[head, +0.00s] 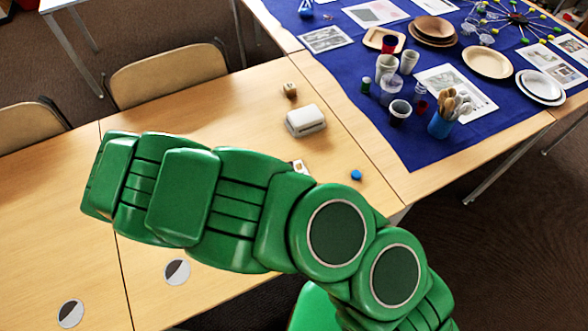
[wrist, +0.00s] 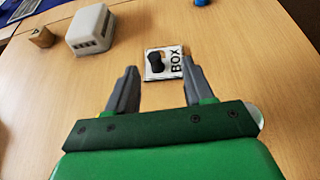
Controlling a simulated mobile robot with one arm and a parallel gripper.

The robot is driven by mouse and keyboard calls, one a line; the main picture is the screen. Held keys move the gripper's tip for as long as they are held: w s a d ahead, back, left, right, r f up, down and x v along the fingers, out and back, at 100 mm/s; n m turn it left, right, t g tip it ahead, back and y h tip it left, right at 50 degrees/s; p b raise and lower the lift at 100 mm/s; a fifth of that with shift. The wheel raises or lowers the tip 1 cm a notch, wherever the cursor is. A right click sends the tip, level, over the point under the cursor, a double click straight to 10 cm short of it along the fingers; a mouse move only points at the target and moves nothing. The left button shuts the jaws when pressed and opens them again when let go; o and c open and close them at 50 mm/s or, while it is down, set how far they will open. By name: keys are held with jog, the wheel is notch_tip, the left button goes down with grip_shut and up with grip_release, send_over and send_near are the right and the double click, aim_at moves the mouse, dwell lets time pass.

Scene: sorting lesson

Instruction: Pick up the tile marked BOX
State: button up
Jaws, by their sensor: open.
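The tile marked BOX (wrist: 163,64) lies flat on the wooden table in the wrist view. It is white with a dark picture and the word BOX along its right side. My gripper (wrist: 159,80) is open, its two grey fingers pointing toward the tile. The tile shows just beyond and between the fingertips, close to the right one. I cannot tell how high the fingers are above the table. In the head view only a corner of a tile (head: 299,166) shows behind my green arm, and the arm hides my gripper.
A white box-shaped device (head: 306,121) and a small wooden cube (head: 290,90) stand beyond the tile. A blue object (head: 356,175) lies to its right. Round black-and-white discs (head: 177,271) lie nearer. A blue cloth (head: 385,140) with cups and plates covers the table at right.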

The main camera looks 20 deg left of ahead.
aim_at(298, 165)
jog(key=shift+s+a+f+n+t, duration=0.25)
jog(key=shift+s+a+f+n, duration=0.1)
jog(key=shift+f, duration=0.15)
jog(key=shift+s+a+f+n+t, duration=0.25)
jog(key=shift+s+f+n, duration=0.1)
jog(key=shift+f, duration=0.1)
jog(key=shift+w+a+x, duration=0.1)
jog(key=shift+w+x, duration=0.05)
jog(key=shift+x, duration=1.8)
jog(key=shift+w+a+x, duration=0.15)
jog(key=shift+x, duration=1.75)
jog(key=shift+r+y, duration=0.2)
jog(key=shift+y, duration=0.1)
jog(key=shift+c, duration=0.3)
grip_shut()
